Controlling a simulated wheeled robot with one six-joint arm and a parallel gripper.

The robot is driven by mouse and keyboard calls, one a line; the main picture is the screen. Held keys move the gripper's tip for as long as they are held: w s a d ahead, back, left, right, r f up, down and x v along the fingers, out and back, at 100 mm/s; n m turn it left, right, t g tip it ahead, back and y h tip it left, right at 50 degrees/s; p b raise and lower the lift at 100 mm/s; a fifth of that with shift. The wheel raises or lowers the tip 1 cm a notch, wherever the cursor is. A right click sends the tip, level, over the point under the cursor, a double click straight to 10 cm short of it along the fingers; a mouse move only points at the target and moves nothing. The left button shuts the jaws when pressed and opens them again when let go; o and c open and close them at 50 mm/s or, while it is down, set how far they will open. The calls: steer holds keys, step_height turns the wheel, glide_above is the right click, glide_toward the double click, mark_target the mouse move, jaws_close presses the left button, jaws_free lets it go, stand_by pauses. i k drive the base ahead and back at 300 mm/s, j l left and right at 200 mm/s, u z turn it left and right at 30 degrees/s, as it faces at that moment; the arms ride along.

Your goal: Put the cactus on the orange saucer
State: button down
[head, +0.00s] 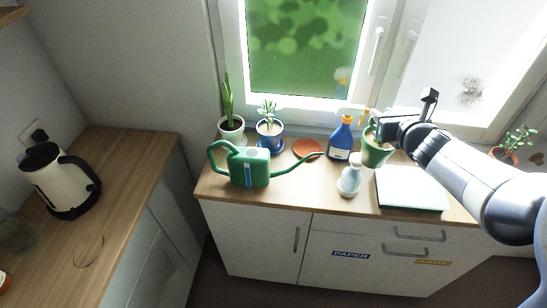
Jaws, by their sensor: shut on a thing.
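The orange saucer (308,148) lies on the wooden counter below the window, and its top looks empty. My gripper (378,133) is to the right of the saucer, shut on a green pot (376,154), which I take to be the cactus. The plant in the pot is mostly hidden by the gripper and too small to make out. The pot looks roughly upright. I cannot tell for sure whether its base is clear of the counter. A blue spray bottle (342,139) with an orange top stands between the saucer and the pot.
A green watering can (250,168) stands front left, its spout reaching toward the saucer. Two potted plants, one white pot (231,132) and one blue pot (270,136), stand behind it.

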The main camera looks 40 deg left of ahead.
mark_target(308, 148)
steer(key=k+j, duration=0.25)
steer(key=k+j+u, duration=0.1)
steer(key=k+j, duration=0.15)
steer(key=j, duration=0.15)
steer(key=i+j+z, duration=0.2)
steer(key=j, duration=0.25)
steer(key=j+z, duration=0.2)
steer(key=j, duration=0.2)
steer(key=i+j+z, duration=0.2)
steer(key=j, duration=0.3)
steer(key=k+l, duration=0.05)
steer(key=k, duration=0.05)
